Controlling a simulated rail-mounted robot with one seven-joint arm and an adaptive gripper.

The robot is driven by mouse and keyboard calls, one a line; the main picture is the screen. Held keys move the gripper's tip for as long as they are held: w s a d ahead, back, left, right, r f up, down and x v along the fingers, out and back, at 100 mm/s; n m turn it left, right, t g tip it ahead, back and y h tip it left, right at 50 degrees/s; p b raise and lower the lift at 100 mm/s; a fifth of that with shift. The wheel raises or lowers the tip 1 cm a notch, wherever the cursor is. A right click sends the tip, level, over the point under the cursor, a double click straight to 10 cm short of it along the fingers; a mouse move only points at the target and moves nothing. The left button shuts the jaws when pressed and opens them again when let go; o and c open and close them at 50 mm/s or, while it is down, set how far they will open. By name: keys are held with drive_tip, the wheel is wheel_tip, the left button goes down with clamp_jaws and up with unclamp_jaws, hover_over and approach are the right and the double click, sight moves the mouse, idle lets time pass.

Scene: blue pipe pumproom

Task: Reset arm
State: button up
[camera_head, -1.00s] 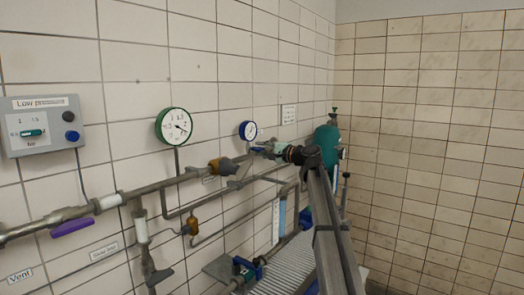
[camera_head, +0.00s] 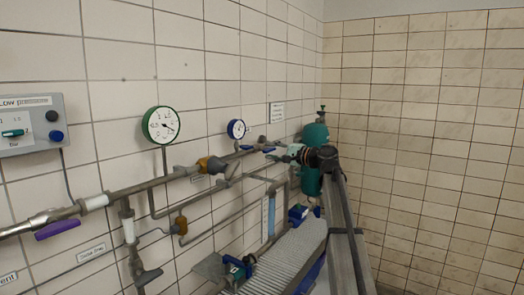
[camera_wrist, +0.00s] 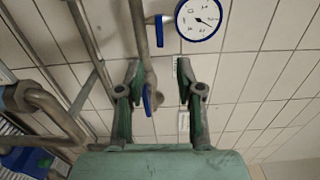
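My gripper (camera_head: 277,155) is at the end of my dark arm, which reaches in from the lower right in the head view. It is in front of the pipework, near the small blue gauge (camera_head: 236,129). In the wrist view my gripper (camera_wrist: 158,68) has two green fingers spread apart with nothing held between them. Behind the gap are a grey pipe (camera_wrist: 138,25) and a blue valve handle (camera_wrist: 147,101), which look apart from the fingers. The blue-rimmed gauge (camera_wrist: 199,18) is just beyond the right finger.
Pipes run along the tiled left wall with a green gauge (camera_head: 161,125), a purple handle (camera_head: 57,229) and a grey control box (camera_head: 28,124). The right wall (camera_head: 430,140) is bare.

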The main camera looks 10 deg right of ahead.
drive_tip(key=shift+v, duration=0.9)
